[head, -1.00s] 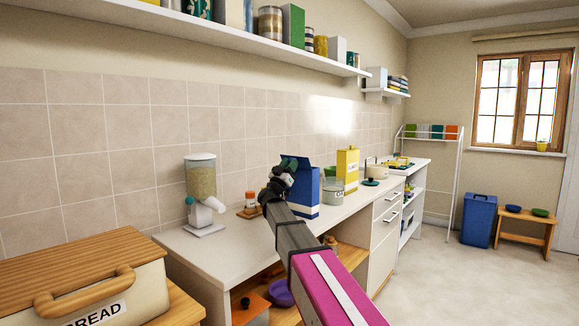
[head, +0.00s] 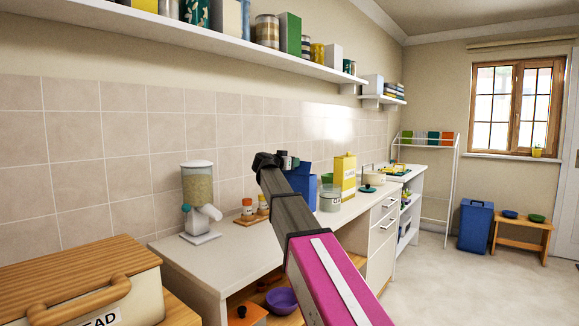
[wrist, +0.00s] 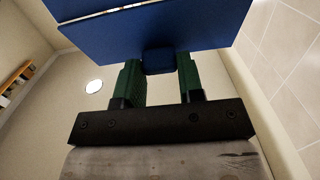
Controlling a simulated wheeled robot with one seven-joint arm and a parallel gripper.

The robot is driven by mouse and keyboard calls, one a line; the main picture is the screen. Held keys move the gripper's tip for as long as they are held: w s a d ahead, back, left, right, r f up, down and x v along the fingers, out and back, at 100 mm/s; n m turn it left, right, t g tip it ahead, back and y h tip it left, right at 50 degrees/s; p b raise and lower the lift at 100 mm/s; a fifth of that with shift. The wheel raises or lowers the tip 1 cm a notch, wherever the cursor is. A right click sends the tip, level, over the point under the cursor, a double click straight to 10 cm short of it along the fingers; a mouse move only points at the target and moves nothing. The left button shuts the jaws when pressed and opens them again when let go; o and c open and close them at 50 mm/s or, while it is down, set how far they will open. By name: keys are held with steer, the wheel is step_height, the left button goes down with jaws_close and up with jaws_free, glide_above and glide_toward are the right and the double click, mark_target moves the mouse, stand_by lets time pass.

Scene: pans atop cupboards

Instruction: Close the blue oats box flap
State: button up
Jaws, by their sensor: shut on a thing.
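The blue oats box (head: 307,183) stands on the white counter, mostly hidden behind my arm in the head view. My gripper (head: 290,162) is over the top of the box there. In the wrist view, the box's wide blue flap (wrist: 165,30) spans the top of the picture, with a small blue tab (wrist: 158,61) on its edge. My gripper (wrist: 160,75) has its green fingers on either side of that tab and is shut on it. The flap stands off the box, and a pale gap shows at its upper left. The flap's exact angle cannot be told.
A yellow box (head: 344,176) and a glass jar (head: 330,197) stand close to the right of the blue box. Spice jars (head: 247,209) and a cereal dispenser (head: 198,195) are on the left. A loaded shelf (head: 230,45) runs above.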

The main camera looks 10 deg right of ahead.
mark_target(301, 163)
steer(key=shift+w+d+r+g+y, duration=0.3)
steer(key=shift+w+d+g+y, duration=0.35)
steer(key=shift+g+y, duration=0.35)
steer(key=g+y, duration=0.1)
steer(key=w+d+g+y, duration=0.1)
steer(key=shift+w+d+g+y, duration=0.1)
steer(key=shift+w+g+y, duration=0.15)
steer(key=shift+g+y, duration=0.05)
steer(key=shift+w+d+f+g+y, duration=0.3)
steer(key=shift+d+g+y, duration=0.05)
steer(key=shift+g+y, duration=0.4)
steer(key=shift+w+d+f+g+y, duration=0.25)
steer(key=shift+d+f+g+y, duration=0.05)
steer(key=shift+g+y, duration=0.4)
steer(key=shift+w+d+f+g+y, duration=0.3)
steer(key=shift+d+g+y, duration=0.05)
steer(key=shift+g+y, duration=0.4)
steer(key=shift+f, duration=0.1)
steer(key=o, duration=1)
steer(key=shift+c, duration=0.2)
